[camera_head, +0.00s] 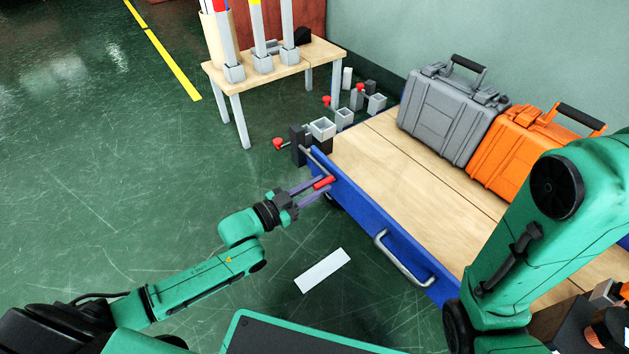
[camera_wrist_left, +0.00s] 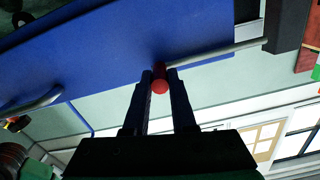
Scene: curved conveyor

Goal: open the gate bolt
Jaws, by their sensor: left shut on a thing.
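The gate bolt is a grey rod (camera_head: 315,159) with a red handle (camera_head: 323,182), at the near left corner of the blue-sided cart. My left gripper (camera_head: 318,187) is shut on the red handle, its fingers on either side of it. In the left wrist view the red handle (camera_wrist_left: 160,84) sits between the two fingertips, and the grey rod (camera_wrist_left: 217,54) runs right toward a dark block (camera_wrist_left: 287,25). A dark post (camera_head: 297,145) stands at the cart corner by the rod's far end. My right arm shows at the right, but its gripper is out of view.
The cart's blue side (camera_head: 365,215) carries a grey handle (camera_head: 400,262). A grey case (camera_head: 450,112) and an orange case (camera_head: 520,145) stand on its wooden top. A small table (camera_head: 275,65) with upright posts is behind. A white strip (camera_head: 322,270) lies on the floor.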

